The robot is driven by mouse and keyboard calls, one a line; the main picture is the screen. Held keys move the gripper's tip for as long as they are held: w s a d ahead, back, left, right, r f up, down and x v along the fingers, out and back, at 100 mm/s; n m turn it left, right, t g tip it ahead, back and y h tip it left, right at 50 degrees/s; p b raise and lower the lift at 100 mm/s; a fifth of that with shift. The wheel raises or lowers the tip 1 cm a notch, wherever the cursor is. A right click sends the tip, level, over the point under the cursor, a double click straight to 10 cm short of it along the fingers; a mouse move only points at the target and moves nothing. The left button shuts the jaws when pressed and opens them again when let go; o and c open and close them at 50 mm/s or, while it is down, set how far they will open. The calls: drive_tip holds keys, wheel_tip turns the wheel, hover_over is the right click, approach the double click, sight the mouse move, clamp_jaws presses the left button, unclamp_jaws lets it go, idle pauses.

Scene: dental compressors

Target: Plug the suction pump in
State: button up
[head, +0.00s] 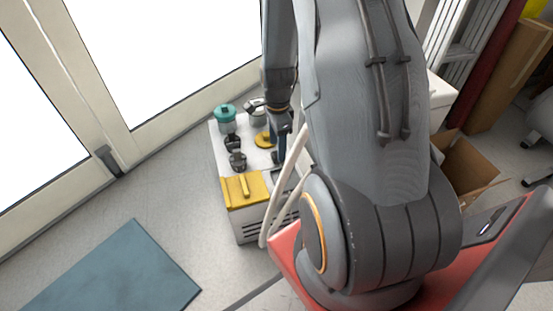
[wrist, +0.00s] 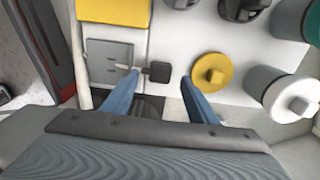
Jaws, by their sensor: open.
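The white dental compressor unit (head: 225,152) stands on the floor below my arm, with several pumps and fittings on top. My gripper (wrist: 158,80) is open, its two blue fingers pointing down at the unit's top. Between the fingertips in the wrist view is a small black block (wrist: 158,72) with a short grey stub to its left; it may be a plug, but I cannot tell. A grey square panel (wrist: 108,60) lies left of it. In the head view my gripper (head: 281,150) is over the unit's right side, partly hidden by my arm.
A yellow disc (wrist: 211,72) is close to the right finger. A yellow block (wrist: 113,10) and teal-and-white canisters (wrist: 290,95) also stand on top. A pale hose (head: 283,190) runs down the unit's right side. A blue mat (head: 115,270) lies on open floor.

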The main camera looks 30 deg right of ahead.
wheel_tip(320, 180, down, 3)
drive_tip(key=shift+f+b, duration=0.1)
drive_tip(key=shift+b, duration=0.55)
drive_tip(key=shift+c, duration=0.4)
drive_tip(key=c, duration=1)
drive_tip(key=shift+r, duration=0.2)
wheel_tip(320, 180, up, 10)
drive_tip(key=p, duration=0.4)
drive_tip(key=shift+p, duration=0.35)
drive_tip(key=shift+w+a+f, duration=0.1)
